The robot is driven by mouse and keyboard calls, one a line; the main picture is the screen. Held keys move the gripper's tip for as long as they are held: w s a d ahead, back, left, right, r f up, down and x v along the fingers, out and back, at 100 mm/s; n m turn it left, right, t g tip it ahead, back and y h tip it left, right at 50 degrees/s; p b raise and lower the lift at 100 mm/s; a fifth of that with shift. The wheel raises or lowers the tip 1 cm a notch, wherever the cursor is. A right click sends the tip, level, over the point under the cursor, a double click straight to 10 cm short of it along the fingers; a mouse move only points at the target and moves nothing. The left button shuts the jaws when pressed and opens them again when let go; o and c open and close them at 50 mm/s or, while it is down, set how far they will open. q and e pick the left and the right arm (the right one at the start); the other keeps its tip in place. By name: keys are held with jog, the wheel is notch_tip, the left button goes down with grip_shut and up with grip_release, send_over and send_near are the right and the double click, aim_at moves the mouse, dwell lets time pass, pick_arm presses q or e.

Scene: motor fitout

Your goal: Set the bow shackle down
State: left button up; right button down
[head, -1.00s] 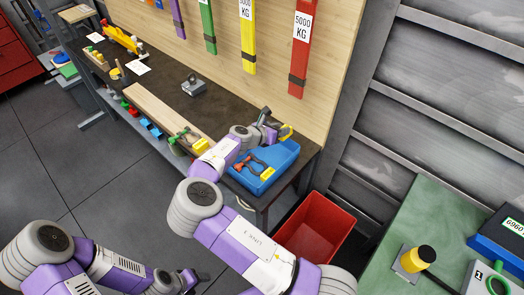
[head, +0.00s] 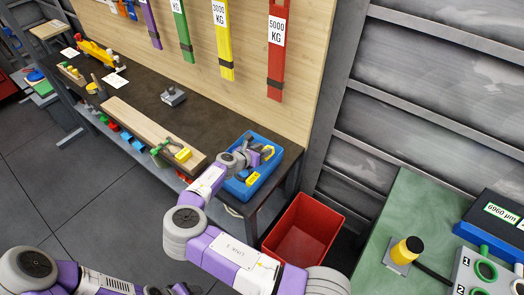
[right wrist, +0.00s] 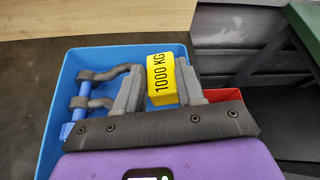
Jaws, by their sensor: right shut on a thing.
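The bow shackle has a grey bow, a blue pin and a yellow 1000 KG tag (right wrist: 163,80). My right gripper (right wrist: 157,92) is shut on its bow, and its blue pin (right wrist: 79,106) lies toward the left in the right wrist view. In the head view the right gripper (head: 253,157) holds it over the blue tray (head: 281,169). I cannot tell whether the shackle touches the tray floor. Another yellow tag (head: 252,179) shows in the tray, its shackle mostly hidden by my arm. My left gripper (head: 178,290) is cut off at the bottom edge.
A red bin (head: 304,230) stands below, and a green table (head: 408,215) is at right.

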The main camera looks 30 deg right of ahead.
jog(key=shift+f+b, duration=0.3)
jog(key=shift+f, duration=0.25)
jog(key=c, duration=0.7)
grip_release()
jog(key=shift+r+p, duration=0.35)
jog(key=shift+r, duration=0.15)
jog(key=v, duration=1.2)
